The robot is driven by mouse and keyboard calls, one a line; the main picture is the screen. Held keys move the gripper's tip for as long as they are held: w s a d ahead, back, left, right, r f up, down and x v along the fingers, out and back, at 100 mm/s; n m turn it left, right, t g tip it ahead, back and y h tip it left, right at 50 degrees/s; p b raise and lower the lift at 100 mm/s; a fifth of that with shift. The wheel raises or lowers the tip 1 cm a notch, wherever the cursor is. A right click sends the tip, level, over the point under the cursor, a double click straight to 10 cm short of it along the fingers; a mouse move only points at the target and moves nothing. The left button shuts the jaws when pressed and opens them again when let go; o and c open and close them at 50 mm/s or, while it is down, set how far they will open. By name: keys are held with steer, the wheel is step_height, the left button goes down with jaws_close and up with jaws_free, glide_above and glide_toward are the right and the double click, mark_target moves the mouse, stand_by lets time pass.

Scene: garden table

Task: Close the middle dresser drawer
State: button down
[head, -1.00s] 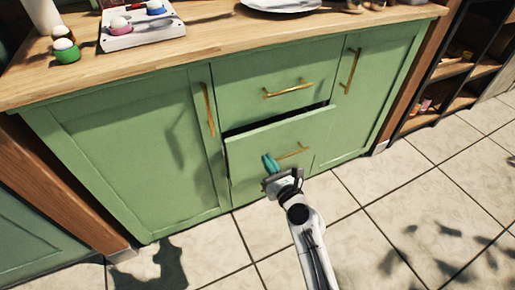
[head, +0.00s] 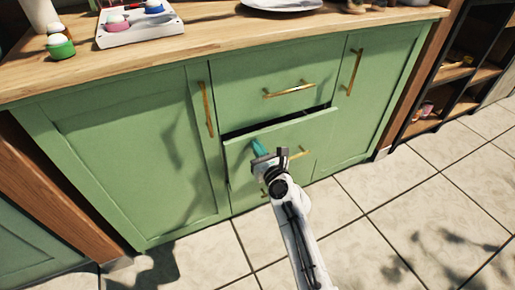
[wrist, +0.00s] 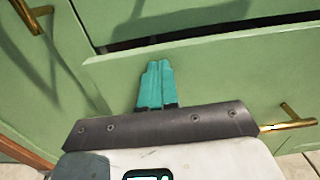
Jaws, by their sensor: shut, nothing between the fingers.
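The middle drawer (head: 312,133) of the green dresser stands slightly open, with a dark gap above its front panel. Its brass handle (head: 299,154) is partly behind my arm in the head view. In the wrist view the drawer front (wrist: 215,80) fills the middle, with its handle (wrist: 290,122) at the right. My gripper (head: 259,147) has teal fingers, shut and empty, at the upper left part of the drawer front. The fingertips (wrist: 155,66) overlap the panel below its top edge in the wrist view; I cannot tell whether they touch it.
The closed top drawer (head: 265,88) is above, and a cabinet door (head: 140,150) is at the left. A white tray (head: 140,32) and a plate (head: 282,4) rest on the wooden top. Open shelves (head: 455,80) stand at the right. The tiled floor in front is clear.

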mark_target(252, 137)
steer(key=b+x, duration=0.1)
steer(key=x, duration=0.1)
steer(key=b+x, duration=0.1)
steer(key=x, duration=0.1)
steer(key=shift+w+r, duration=0.25)
steer(key=shift+w, duration=0.05)
steer(key=shift+a, duration=0.1)
steer(key=shift+s, duration=0.1)
